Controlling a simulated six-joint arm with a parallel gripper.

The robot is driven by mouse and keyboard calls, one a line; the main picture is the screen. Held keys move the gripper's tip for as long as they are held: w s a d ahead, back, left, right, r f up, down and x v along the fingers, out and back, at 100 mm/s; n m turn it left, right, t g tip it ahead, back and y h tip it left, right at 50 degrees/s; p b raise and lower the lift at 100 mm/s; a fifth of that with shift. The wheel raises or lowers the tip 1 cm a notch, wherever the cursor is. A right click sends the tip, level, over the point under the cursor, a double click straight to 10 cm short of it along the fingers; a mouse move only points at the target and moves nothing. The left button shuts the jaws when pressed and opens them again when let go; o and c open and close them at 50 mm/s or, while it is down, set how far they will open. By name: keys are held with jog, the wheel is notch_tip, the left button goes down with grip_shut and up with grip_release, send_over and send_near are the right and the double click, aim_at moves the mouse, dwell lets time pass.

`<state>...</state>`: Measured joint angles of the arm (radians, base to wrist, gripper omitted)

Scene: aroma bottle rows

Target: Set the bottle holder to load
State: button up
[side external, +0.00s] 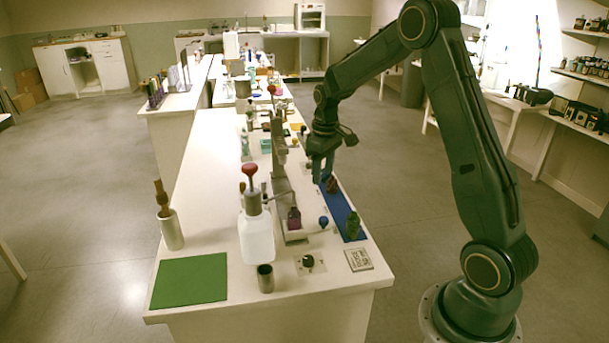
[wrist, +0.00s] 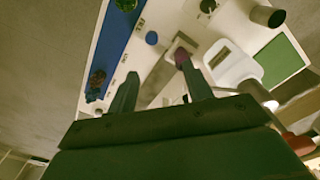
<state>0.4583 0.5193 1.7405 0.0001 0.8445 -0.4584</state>
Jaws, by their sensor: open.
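A metal bottle holder (side external: 295,236) stands at the table's near right, with a small purple bottle (side external: 294,218) in it. A blue ball knob (side external: 323,222) sits just right of it, seeming to be on a lever. In the wrist view the purple bottle (wrist: 182,58) shows near the tip of one finger, and the blue knob (wrist: 152,38) shows beyond the gap between the fingers. My gripper (side external: 322,176) is open and empty, above the far part of a blue mat (side external: 338,206). It is apart from the knob. Which setting the holder is in, I cannot tell.
On the blue mat stand a dark red bottle (side external: 332,185) below my gripper and a green bottle (side external: 353,225). A white pump jug (side external: 257,236), a metal cup (side external: 265,279), a black dial (side external: 308,261) and a green mat (side external: 190,281) lie nearby.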

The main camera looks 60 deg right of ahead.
aim_at(324, 218)
jog(key=f, duration=0.1)
jog(key=d+f, duration=0.2)
jog(key=shift+w+d+f, duration=0.2)
jog(key=shift+w+f, duration=0.05)
notch_tip(324, 218, down, 14)
jog(key=shift+r, duration=0.15)
dwell(0.6)
grip_shut()
